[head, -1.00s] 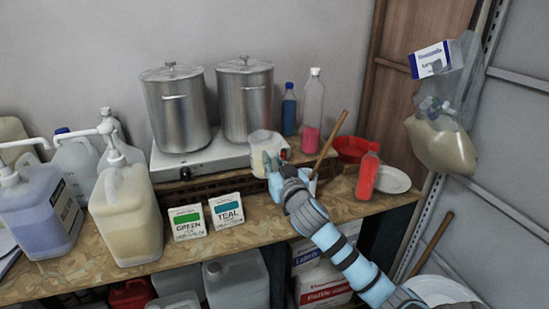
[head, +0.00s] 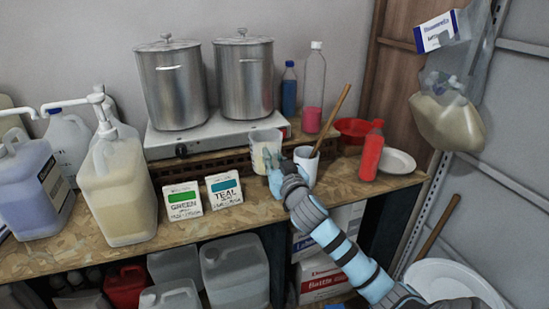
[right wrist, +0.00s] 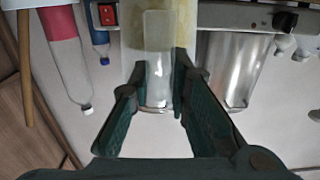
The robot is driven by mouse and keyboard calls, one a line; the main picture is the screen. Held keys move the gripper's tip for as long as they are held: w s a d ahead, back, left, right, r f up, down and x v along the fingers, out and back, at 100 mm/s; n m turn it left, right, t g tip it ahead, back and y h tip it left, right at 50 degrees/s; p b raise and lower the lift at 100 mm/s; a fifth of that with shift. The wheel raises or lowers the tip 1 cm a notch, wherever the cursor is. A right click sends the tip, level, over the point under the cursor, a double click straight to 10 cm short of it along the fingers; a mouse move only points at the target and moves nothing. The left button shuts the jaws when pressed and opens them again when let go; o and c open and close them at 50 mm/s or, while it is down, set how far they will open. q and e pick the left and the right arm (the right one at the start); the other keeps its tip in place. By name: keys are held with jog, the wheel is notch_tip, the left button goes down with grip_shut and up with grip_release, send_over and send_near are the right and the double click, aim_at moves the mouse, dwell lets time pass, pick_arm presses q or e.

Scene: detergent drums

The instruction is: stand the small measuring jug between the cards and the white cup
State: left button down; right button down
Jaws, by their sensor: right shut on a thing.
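The small measuring jug (head: 264,148) is translucent and looks upright, between the cards and the white cup. My right gripper (head: 272,182) is at its near side, shut on it; in the right wrist view the fingers (right wrist: 157,98) flank its handle strip (right wrist: 158,60). The gripper hides the jug's lower right part, so I cannot tell whether its base touches the bench. The green card (head: 183,201) and teal card (head: 224,189) stand to its left. The white cup (head: 307,163), holding a wooden stick, stands close on its right. My left gripper is not in view.
Two steel pots stand on the white hotplate (head: 215,133) behind the jug. A red bottle (head: 371,152), a plate (head: 398,161) and a red bowl (head: 355,128) are to the right. Large detergent jugs (head: 118,190) fill the left. Bare bench (head: 130,258) shows in front.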

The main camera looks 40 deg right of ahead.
jog(key=shift+f+b, duration=4.8)
jog(key=shift+f, duration=0.4)
jog(key=shift+s+f, duration=0.1)
jog(key=shift+f, duration=0.2)
jog(key=c, duration=1.4)
grip_release()
jog(key=shift+c, duration=0.2)
